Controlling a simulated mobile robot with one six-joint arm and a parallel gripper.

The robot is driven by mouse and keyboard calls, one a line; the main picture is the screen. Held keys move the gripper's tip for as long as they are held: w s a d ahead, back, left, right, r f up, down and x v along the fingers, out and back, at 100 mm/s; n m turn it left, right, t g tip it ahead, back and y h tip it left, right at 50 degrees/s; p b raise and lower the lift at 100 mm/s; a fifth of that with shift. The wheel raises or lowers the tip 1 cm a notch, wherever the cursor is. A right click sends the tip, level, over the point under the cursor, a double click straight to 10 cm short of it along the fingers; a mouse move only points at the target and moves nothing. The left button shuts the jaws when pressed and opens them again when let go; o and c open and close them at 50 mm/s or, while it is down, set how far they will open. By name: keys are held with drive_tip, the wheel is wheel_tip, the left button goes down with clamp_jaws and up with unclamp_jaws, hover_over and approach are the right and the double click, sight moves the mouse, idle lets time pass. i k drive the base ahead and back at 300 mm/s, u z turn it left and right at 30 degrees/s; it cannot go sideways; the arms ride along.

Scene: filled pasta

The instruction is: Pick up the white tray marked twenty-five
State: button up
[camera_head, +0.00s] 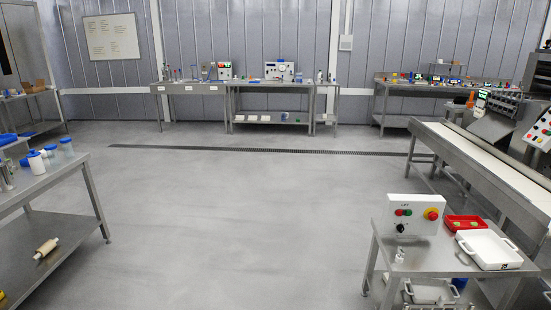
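A white tray (489,252) with raised handles lies on the steel table at the lower right. A small dark mark shows on its front side, too small to read. More white trays or containers (432,291) sit on the shelf below, partly hidden by the tabletop. Small flat white items (252,118), possibly trays, lie on the lower shelf of the back bench; no marking on them can be read. My gripper is not in view.
Beside the white tray are a red tray (452,219) holding pale pieces and a control box (414,214) marked LIFT. A conveyor (485,165) runs behind them. A steel table (45,182) stands at left. The middle floor (235,220) is clear.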

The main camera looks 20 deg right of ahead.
sight(490, 253)
drive_tip(key=z, duration=0.65)
drive_tip(key=i, duration=0.85)
drive_tip(key=z, duration=0.45)
